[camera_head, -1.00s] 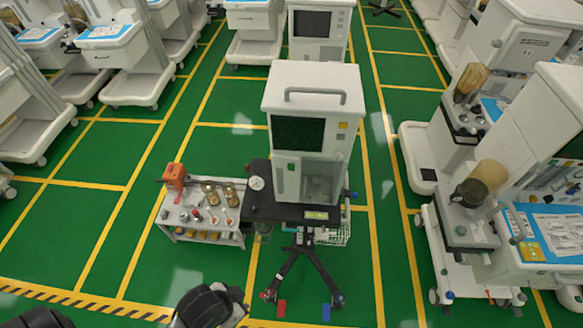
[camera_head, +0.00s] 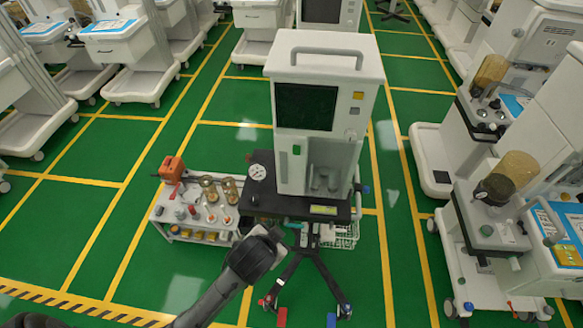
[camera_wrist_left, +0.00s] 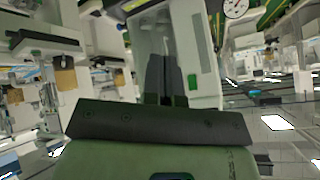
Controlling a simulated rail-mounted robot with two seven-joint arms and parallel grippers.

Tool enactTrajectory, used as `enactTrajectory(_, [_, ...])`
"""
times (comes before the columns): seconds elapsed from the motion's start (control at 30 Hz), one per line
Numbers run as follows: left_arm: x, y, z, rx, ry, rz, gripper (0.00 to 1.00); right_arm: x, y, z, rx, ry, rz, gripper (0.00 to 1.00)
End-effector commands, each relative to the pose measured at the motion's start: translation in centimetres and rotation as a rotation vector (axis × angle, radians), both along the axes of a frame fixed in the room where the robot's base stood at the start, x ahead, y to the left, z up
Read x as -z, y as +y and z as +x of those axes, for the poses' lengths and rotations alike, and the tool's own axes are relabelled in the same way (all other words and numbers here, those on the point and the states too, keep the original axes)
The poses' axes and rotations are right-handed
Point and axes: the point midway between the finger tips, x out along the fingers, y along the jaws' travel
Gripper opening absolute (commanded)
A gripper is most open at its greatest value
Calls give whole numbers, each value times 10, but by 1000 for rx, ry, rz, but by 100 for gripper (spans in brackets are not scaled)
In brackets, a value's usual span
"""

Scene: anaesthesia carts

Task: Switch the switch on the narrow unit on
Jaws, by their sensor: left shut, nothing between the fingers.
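The narrow unit (camera_head: 320,62) is a white upright machine with a dark screen (camera_head: 305,107), on a black base in the middle of the head view. A small green piece, likely the switch (camera_head: 296,149), sits on its front below the screen's left part. A green piece also shows in the left wrist view (camera_wrist_left: 193,82), just right of my fingers. Whether it is on or off cannot be told. My left gripper (camera_head: 278,234) is shut and empty, in front of the black base; its dark fingers are close together in the left wrist view (camera_wrist_left: 164,58). My right gripper is not in view.
A low trolley (camera_head: 160,212) with bottles and an orange box (camera_head: 172,169) stands left of the unit. A round gauge (camera_head: 257,172) is on the base's left corner. Larger carts (camera_head: 470,215) stand to the right.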

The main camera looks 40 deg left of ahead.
Motion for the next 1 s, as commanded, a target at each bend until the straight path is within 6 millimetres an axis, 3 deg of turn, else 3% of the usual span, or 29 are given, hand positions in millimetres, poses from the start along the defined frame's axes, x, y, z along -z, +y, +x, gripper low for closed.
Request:
enactTrajectory(0.03, [21, 13, 22, -36, -42, 84, 0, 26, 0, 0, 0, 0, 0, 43])
enactTrajectory(0.1, [23, 31, 43, -75, -94, 208, 0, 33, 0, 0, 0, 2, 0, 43])
enactTrajectory(0.2, [23, 52, 64, -102, -154, 397, 0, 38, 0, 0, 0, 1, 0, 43])
enactTrajectory(0.4, [17, 74, 85, -62, -224, 785, 0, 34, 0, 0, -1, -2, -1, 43])
enactTrajectory(0.7, [-4, 66, 106, 108, -321, 1229, 0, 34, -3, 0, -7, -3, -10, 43])
enactTrajectory(1.0, [-17, 50, 115, 217, -378, 1350, 0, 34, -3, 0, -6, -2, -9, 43])
